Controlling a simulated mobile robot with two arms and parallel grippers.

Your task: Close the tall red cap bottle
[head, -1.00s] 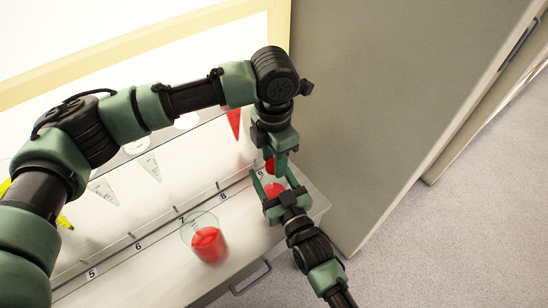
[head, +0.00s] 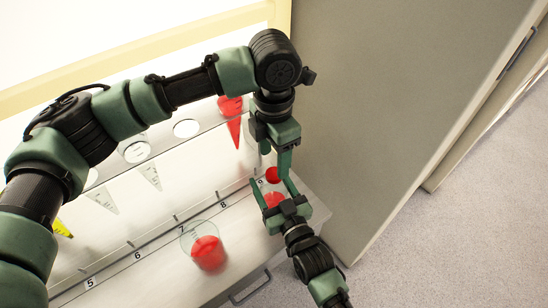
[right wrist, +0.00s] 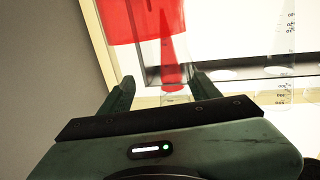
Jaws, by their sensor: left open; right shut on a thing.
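The bottle's clear body holds red liquid (head: 273,199) and stands between the fingers of my right gripper (head: 277,188), which is shut on it. In the right wrist view the red liquid (right wrist: 130,22) fills the top left, with my right gripper's fingers (right wrist: 160,88) below it. A round red cap (head: 272,175) shows at the bottle's upper end in the head view; I cannot tell whether it is seated. My left gripper (head: 283,168) is open, pointing down right beside the cap. The cap is not visible in the right wrist view.
A clear beaker of red liquid (head: 207,252) stands on the shelf to the left. Behind, a clear rack holds a red cone tube (head: 234,130), clear cone tubes (head: 150,175) and a yellow one (head: 62,229). A grey cabinet wall (head: 390,110) rises close on the right.

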